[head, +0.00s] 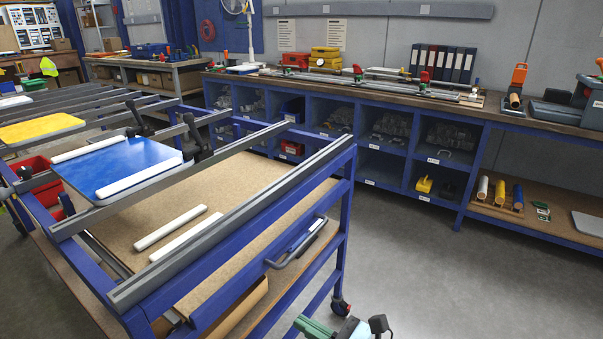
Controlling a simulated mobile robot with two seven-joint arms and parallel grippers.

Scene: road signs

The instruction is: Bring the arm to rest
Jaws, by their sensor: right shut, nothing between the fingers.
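My right gripper (308,325) shows only in part at the bottom edge of the head view, with green, pale and black parts. It is shut and empty, low over the floor, just right of the blue trolley (344,200). The rest of it is cut off by the frame. My left gripper is not in view.
The trolley carries grey rails, a blue sign plate (118,165) with white strips, and two loose white strips (170,227) on a brown board. A blue workbench (392,170) with bins runs along the wall. The grey floor (430,270) at right is clear.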

